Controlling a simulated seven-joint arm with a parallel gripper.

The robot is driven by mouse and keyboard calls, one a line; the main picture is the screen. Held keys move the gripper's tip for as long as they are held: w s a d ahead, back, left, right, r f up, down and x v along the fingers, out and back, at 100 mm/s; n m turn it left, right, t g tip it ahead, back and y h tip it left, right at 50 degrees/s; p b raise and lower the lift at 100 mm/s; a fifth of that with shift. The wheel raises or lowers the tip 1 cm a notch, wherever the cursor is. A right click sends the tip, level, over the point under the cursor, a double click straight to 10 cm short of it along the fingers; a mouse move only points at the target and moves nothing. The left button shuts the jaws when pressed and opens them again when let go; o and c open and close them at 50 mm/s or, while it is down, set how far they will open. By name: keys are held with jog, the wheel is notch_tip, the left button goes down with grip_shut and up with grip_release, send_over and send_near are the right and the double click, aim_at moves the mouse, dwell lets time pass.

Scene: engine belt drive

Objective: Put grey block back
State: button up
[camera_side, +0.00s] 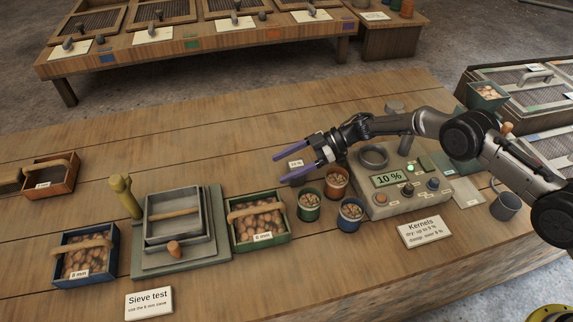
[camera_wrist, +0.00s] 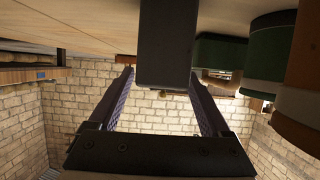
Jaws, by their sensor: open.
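The grey block (camera_wrist: 166,42) is a dark grey, flat-sided shape between my two fingers in the wrist view, with its far end against the table surface. In the side view, a small dark shape (camera_side: 299,182) under my fingers appears to be the block, mostly hidden by them. My gripper (camera_side: 280,167) is open, low over the table, its purple-grey fingers pointing left. It also shows in the wrist view (camera_wrist: 162,75), with a finger on each side of the block. I cannot tell whether either finger touches it.
A tester (camera_side: 389,181) reading 10 % with a round ring on top stands right of my gripper. Green (camera_side: 309,205), orange (camera_side: 337,181) and blue (camera_side: 350,213) cups of kernels stand close in front. A small label (camera_side: 296,163) shows by my fingers.

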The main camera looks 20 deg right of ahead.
aim_at(297, 164)
jog(key=d+r, duration=0.2)
jog(key=d, duration=0.1)
jog(key=shift+r, duration=0.15)
notch_tip(297, 164, up, 7)
jog(key=shift+a+f, duration=0.1)
